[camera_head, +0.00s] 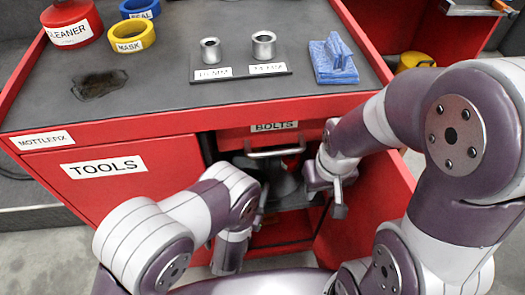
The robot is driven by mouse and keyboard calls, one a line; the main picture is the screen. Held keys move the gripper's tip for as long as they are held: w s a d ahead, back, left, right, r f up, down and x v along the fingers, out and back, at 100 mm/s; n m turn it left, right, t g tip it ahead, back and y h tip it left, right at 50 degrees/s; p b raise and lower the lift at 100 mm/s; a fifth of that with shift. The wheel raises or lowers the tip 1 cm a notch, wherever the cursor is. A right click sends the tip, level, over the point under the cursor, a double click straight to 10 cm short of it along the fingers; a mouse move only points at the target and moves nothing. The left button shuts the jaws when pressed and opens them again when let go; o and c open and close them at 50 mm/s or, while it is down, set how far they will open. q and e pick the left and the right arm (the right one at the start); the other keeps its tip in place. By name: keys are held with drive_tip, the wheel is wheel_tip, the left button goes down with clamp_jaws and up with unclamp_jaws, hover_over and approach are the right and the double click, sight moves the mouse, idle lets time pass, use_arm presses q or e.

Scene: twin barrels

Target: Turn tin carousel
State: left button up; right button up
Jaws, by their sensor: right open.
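No tin carousel can be made out for certain. A grey, partly hidden object (284,180) stands in the open compartment below the drawer labelled BOLTS (250,135); I cannot tell what it is. My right gripper (326,198) is open in front of the compartment's right side, with nothing seen between its fingers. My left gripper (232,250) hangs low in front of the compartment's left side. Its fingers are seen from behind, so I cannot tell whether it is open or shut.
The red cart's dark top (165,85) bears two metal sockets on a labelled plate (240,73), a blue cloth (333,60), yellow tape (131,36), blue tape (140,8), a red cleaner container (72,22) and a dark stain. The TOOLS door (130,185) is at left.

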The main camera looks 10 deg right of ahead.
sight(267, 160)
use_arm(q)
drive_tip(key=b+x, duration=0.2)
drive_tip(key=x, duration=0.3)
drive_tip(key=b+x, duration=0.2)
drive_tip(key=x, duration=0.4)
drive_tip(key=shift+f, duration=0.25)
drive_tip(key=shift+w+d+r, duration=0.1)
drive_tip(key=shift+w+d, duration=0.05)
drive_tip(key=shift+w, duration=0.15)
clamp_jaws()
